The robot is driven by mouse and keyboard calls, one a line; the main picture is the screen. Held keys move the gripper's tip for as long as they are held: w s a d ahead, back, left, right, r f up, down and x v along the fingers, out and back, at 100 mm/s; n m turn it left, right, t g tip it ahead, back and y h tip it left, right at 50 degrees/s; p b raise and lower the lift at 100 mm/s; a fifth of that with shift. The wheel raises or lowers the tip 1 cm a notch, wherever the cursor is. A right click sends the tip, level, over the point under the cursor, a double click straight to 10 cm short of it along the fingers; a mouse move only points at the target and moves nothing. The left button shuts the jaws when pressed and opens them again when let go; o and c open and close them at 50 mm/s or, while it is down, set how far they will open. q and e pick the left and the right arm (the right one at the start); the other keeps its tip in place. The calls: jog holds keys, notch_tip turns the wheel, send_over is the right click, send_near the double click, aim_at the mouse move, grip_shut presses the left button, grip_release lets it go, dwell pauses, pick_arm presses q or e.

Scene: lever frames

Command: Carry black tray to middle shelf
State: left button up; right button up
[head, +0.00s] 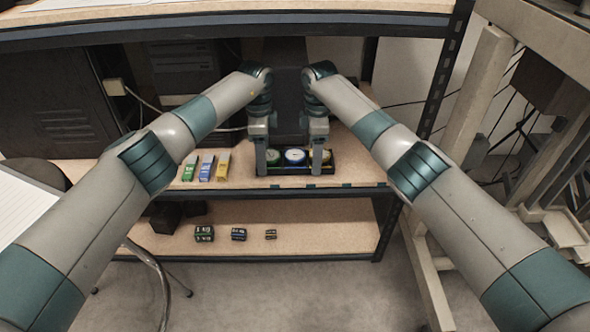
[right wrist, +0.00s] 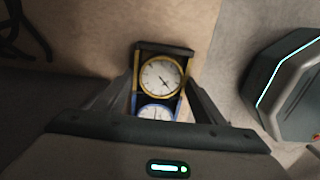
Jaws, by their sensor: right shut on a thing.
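The black tray (head: 290,171) is at the front part of the middle shelf (head: 345,178); I cannot tell whether it rests on it or hangs just above. It holds a green-rimmed clock (head: 273,156), a blue-rimmed clock (head: 295,156) and a yellow-rimmed clock (head: 326,157). My right gripper (head: 317,168) is shut on the tray's right part; in the right wrist view its fingers lie along both sides of the tray (right wrist: 165,47). My left gripper (head: 261,168) is at the tray's left end, seen edge-on, so its jaw opening is hidden.
Green, blue and yellow boxes (head: 206,168) stand left of the tray. Several small dark items (head: 238,234) lie on the lower shelf (head: 320,225). The tabletop edge (head: 220,28) runs above my arms. A dark post (head: 444,70) bounds the shelves at right.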

pick_arm(q)
jog(key=o, duration=1.2)
jog(key=shift+f, duration=0.1)
pick_arm(e)
jog(key=o, duration=1.2)
jog(key=shift+f, duration=0.1)
pick_arm(q)
jog(key=shift+r, duration=3.75)
pick_arm(e)
jog(key=shift+r, duration=3.75)
